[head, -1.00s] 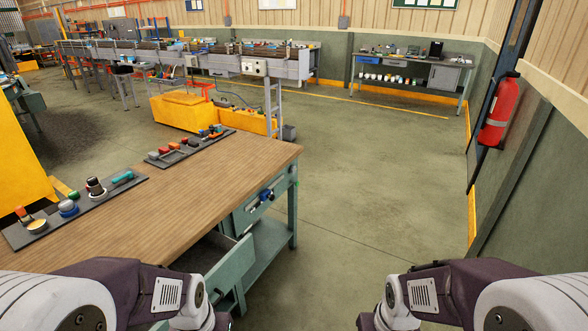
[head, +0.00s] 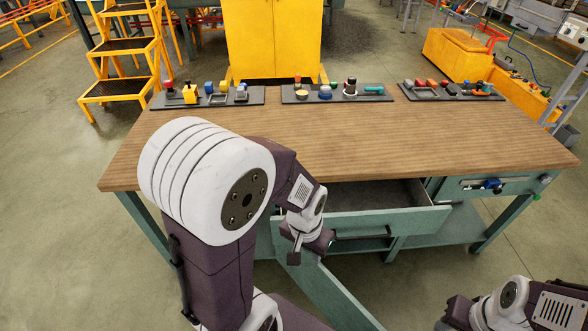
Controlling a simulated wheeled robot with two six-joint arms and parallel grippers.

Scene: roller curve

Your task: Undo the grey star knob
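I cannot single out a grey star knob at this size. Small knobs and fittings sit on three dark boards along the bench's far edge: a left board (head: 257,101), a middle board (head: 287,99) and a right board (head: 490,97). The left board has a small grey piece (head: 241,93), its shape unclear. My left gripper (head: 296,256) hangs in front of the bench by the open drawer, apart from the boards; its finger gap does not show clearly. My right gripper (head: 443,325) is partly cut off at the bottom right edge.
The wooden bench top (head: 410,135) is clear in front of the boards. A drawer (head: 375,222) stands pulled out below it. A blue-handled vise-like fitting (head: 490,184) is on the bench front at right. A yellow cabinet (head: 262,40) and yellow steps (head: 125,47) stand behind.

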